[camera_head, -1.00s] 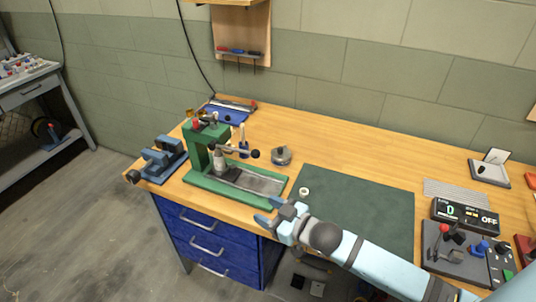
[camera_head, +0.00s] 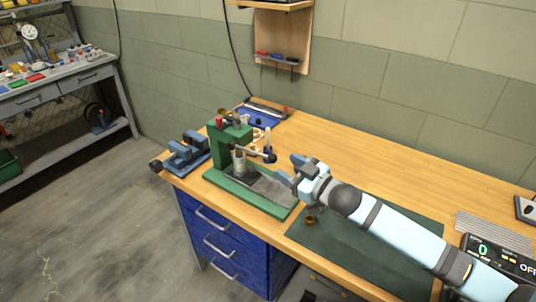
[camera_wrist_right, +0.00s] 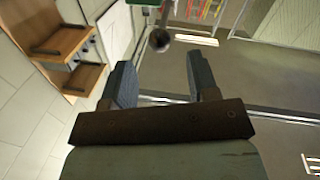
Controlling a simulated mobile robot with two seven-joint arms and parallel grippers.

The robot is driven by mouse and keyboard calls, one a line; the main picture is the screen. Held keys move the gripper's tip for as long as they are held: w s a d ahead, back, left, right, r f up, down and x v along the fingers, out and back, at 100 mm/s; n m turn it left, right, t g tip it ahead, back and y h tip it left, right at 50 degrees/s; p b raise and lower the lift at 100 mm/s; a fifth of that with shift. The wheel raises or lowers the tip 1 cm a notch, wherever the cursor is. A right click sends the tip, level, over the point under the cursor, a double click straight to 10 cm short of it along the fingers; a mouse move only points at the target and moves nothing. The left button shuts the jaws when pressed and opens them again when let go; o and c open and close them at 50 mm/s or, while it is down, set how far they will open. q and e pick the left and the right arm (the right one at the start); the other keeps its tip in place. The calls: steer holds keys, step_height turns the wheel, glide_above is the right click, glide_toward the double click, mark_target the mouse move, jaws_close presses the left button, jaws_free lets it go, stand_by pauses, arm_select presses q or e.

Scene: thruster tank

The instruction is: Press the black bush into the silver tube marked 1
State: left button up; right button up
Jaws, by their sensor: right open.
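The green press (camera_head: 228,150) stands on the bench, left of my right gripper (camera_head: 290,169). A silver cylinder (camera_head: 239,166) stands upright under its head; I cannot read any mark on it or tell whether it is the tube marked 1. My right gripper is open and empty, right of the press lever's black knob (camera_head: 271,157). In the right wrist view a dark round knob (camera_wrist_right: 160,40) lies ahead, between the open fingers (camera_wrist_right: 162,76). I cannot make out the black bush. A small brown ring (camera_head: 310,219) lies on the dark green mat (camera_head: 350,248). My left gripper is out of view.
A blue fixture (camera_head: 185,154) stands left of the press. A blue tray (camera_head: 258,115) lies behind it. The back middle of the wooden bench (camera_head: 370,160) is clear.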

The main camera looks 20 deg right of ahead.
mark_target(273, 158)
steer(key=x, duration=0.7)
steer(key=shift+w+a+p, duration=0.2)
steer(key=shift+w+p, duration=0.1)
steer(key=shift+c, duration=0.4)
jaws_close()
